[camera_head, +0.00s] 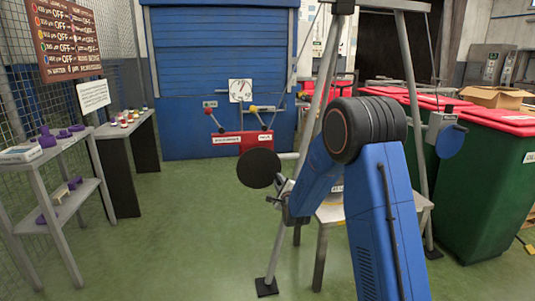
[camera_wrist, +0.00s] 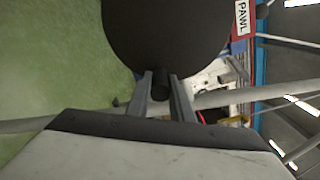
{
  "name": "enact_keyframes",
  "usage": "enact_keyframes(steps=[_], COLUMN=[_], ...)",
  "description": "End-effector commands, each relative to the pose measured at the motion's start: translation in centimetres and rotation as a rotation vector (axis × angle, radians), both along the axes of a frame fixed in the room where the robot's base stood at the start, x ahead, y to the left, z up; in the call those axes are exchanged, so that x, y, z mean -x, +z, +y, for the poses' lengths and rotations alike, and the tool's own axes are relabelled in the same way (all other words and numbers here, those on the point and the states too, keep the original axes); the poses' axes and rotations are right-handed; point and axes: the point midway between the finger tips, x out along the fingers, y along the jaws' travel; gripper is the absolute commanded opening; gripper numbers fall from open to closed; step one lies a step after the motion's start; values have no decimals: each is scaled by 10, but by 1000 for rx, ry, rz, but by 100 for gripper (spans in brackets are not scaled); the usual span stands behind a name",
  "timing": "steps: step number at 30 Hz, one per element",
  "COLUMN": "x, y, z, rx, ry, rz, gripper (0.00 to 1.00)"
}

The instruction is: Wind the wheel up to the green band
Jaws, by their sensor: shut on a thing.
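The wheel is a dark round disc (camera_head: 259,168) on a grey pipe of the metal frame, left of my arm. In the wrist view the dark disc (camera_wrist: 165,30) fills the top middle. A short dark knob (camera_wrist: 161,79) stands out from its near edge. My gripper (camera_wrist: 162,92) has its two grey fingers on either side of this knob and is shut on it. In the head view my gripper (camera_head: 279,187) is at the disc's lower right edge. A white dial (camera_head: 240,90) with a pointer is at the blue shutter; no green band can be made out.
A red labelled board (camera_head: 240,141) with levers stands behind the wheel. Metal frame legs (camera_head: 300,170) and a small table (camera_head: 330,212) are close to my arm. Green bins (camera_head: 495,180) are right, shelves (camera_head: 55,190) left. Green floor is free between.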

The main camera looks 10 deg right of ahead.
Motion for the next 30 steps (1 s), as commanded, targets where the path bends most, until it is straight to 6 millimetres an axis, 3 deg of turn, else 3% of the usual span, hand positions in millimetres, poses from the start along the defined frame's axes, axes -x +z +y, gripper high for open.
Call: enact_keyframes(steps=[18, 30], x=[1, 1], y=[-26, -27], z=[18, 19], rx=[-301, -326], ry=[3, 2], rz=[10, 9], gripper=[0, 0])
